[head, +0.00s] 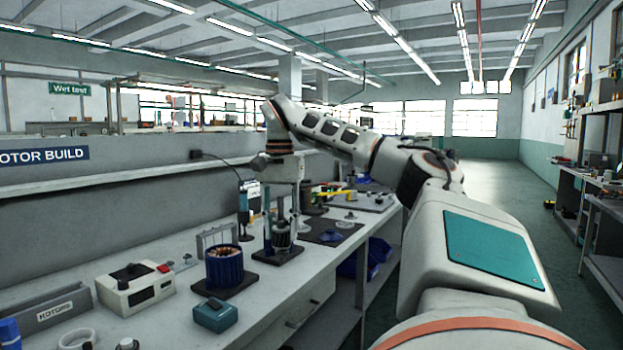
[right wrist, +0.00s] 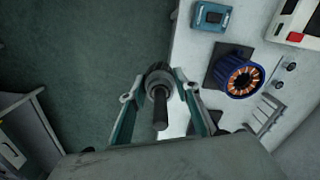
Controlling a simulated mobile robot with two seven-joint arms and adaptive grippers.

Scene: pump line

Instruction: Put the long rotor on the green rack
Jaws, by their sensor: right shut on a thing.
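My right gripper (head: 287,205) points down over the bench, at the end of the outstretched right arm. In the right wrist view its two fingers (right wrist: 160,90) are closed around a dark grey rotor (right wrist: 160,112), gripping its thicker round body. The rotor's shaft sticks out towards the camera. Floor and the pale bench edge lie behind it in that view. I cannot tell for sure from these views whether this is the long rotor. I cannot make out a green rack. My left gripper is not in view.
A blue stator with copper windings (head: 225,266) stands on a dark base on the bench. A teal box (head: 215,315), a white device with a red button (head: 135,288) and a grey metal stand (head: 215,238) are nearby. The aisle on the right is open.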

